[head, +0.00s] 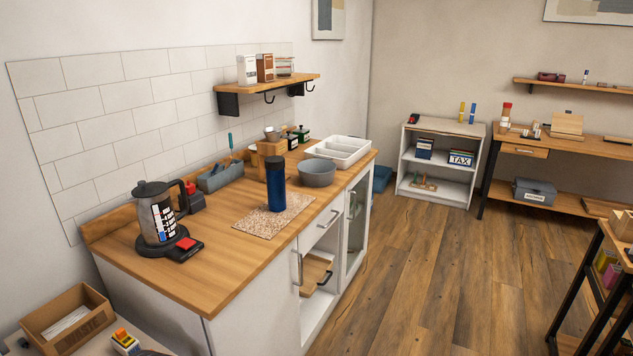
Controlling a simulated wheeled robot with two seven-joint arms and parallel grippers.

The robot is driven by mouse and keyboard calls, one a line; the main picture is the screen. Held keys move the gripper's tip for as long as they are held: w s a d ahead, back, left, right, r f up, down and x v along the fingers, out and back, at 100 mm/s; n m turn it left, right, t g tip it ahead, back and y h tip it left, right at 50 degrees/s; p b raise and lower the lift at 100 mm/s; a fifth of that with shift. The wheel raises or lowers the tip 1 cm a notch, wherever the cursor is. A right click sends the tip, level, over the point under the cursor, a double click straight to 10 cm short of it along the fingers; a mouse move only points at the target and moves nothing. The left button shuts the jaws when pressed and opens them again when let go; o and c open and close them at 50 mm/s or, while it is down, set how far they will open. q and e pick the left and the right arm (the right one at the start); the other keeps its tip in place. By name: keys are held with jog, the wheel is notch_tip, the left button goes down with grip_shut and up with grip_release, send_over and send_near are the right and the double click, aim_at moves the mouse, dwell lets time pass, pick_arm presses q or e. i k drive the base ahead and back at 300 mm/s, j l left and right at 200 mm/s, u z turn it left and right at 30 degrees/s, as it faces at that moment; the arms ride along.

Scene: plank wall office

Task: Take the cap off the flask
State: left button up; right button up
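A blue flask (276,192) stands upright on a speckled mat (258,221) on the wooden counter. Its black cap (275,163) sits on top of it. Neither of my grippers shows in the head view, so nothing is seen touching the flask or the cap.
A kettle (155,213) on a black base with a red switch stands left of the flask. A grey bowl (318,173) and a white divided tray (336,151) stand to its right. A blue-grey caddy (221,177) is behind. The counter's front left (205,282) is clear.

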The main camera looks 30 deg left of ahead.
aim_at(276, 180)
jog(key=i+u, duration=0.15)
jog(key=i, duration=0.35)
jog(key=i+l+u, duration=0.2)
jog(key=i, duration=0.3)
